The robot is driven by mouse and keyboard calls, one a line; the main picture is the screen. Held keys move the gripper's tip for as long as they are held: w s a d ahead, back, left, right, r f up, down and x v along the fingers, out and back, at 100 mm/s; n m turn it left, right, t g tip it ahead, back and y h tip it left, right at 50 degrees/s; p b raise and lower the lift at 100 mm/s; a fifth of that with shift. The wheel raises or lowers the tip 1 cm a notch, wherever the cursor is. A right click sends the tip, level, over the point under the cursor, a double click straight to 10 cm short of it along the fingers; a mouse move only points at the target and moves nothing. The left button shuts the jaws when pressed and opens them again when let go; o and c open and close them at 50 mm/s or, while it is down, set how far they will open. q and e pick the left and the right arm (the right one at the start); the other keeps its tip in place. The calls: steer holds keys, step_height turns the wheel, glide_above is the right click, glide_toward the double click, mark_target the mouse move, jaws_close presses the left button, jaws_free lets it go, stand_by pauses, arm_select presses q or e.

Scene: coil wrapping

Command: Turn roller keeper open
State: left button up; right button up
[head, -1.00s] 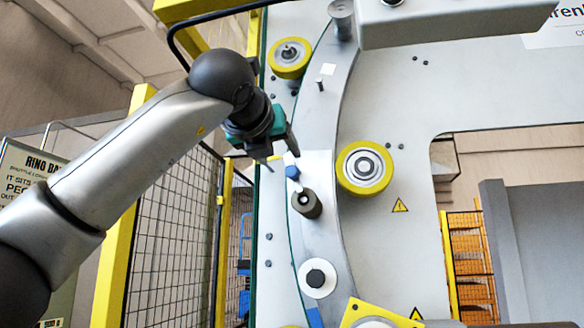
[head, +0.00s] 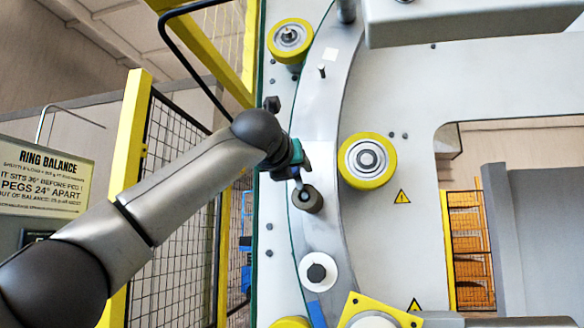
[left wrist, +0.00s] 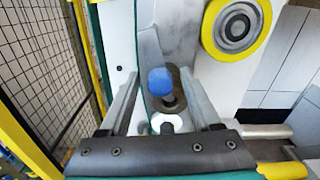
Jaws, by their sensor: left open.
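The roller keeper shows in the left wrist view as a blue knob (left wrist: 160,80) in front of a dark grey-brown cylinder (left wrist: 178,84). In the head view this short cylinder (head: 309,199) sits on the curved grey ring, and the keeper just above it is mostly hidden by my gripper. My left gripper (head: 298,170) is open at the keeper. In the left wrist view its two fingers stand on either side of the blue knob, and I cannot tell whether either touches it. My right gripper is not in view.
A yellow-rimmed roller (head: 367,161) is close right of the keeper, and another (head: 290,40) is above. A white disc with a dark centre (head: 317,272) is below on the ring. A mesh fence with yellow posts (head: 124,170) stands left, near my arm.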

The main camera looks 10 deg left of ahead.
arm_select(q)
jaws_close()
stand_by(0.3)
stand_by(1.0)
